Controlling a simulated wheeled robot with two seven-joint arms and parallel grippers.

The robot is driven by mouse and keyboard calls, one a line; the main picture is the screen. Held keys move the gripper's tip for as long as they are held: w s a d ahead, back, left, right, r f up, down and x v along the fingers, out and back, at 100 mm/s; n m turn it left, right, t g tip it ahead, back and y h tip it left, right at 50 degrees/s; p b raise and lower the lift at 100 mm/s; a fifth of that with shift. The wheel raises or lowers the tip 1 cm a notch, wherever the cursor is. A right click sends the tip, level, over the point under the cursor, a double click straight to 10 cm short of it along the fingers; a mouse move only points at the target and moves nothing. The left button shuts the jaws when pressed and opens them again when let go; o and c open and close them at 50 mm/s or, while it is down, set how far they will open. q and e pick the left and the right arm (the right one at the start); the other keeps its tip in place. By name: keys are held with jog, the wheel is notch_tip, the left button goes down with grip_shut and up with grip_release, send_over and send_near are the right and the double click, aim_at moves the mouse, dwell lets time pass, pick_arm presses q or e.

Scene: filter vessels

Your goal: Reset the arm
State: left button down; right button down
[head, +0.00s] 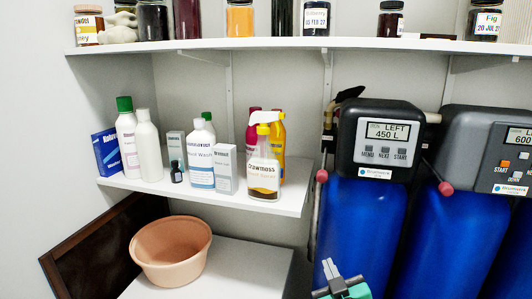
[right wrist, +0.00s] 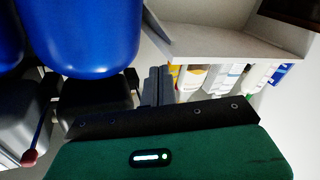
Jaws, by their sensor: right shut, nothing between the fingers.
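My right gripper (head: 330,268) shows at the bottom of the head view, in front of the left blue filter vessel (head: 360,225). Its two grey fingers are together with nothing between them. In the right wrist view the shut fingers (right wrist: 158,86) point toward the shelf side, and the blue vessel (right wrist: 90,40) shows upper left. The vessel's dark control head (head: 378,140) has a display reading LEFT 450 L. My left gripper is not in view.
A second vessel head (head: 490,150) reads 600. A middle shelf (head: 285,203) holds bottles and boxes, including a yellow spray bottle (head: 264,165). A tan basin (head: 172,250) stands on the lower shelf. Jars line the top shelf (head: 270,43).

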jog(key=s+d+f+m+g+h, duration=0.1)
jog(key=s+d+f+g, duration=0.25)
jog(key=s+f, duration=0.35)
jog(key=s+d+f+m+g+h, duration=0.1)
jog(key=s+d+f+m+g, duration=0.1)
jog(key=s+f+g, duration=0.5)
jog(key=s+d+f+g, duration=0.1)
jog(key=s+f+g, duration=0.1)
jog(key=s+f, duration=0.55)
jog(key=s+d+f+g, duration=0.2)
jog(key=s+f, duration=0.2)
jog(key=s, duration=0.6)
notch_tip(320, 180, down, 35)
jog(key=s+g+b, duration=0.1)
jog(key=g+b, duration=0.1)
jog(key=b, duration=0.1)
jog(key=s+d+f+b, duration=0.2)
jog(key=s+d+f, duration=0.1)
jog(key=s+f, duration=1.5)
jog(key=shift+s+f+g, duration=0.35)
jog(key=shift+f, duration=0.4)
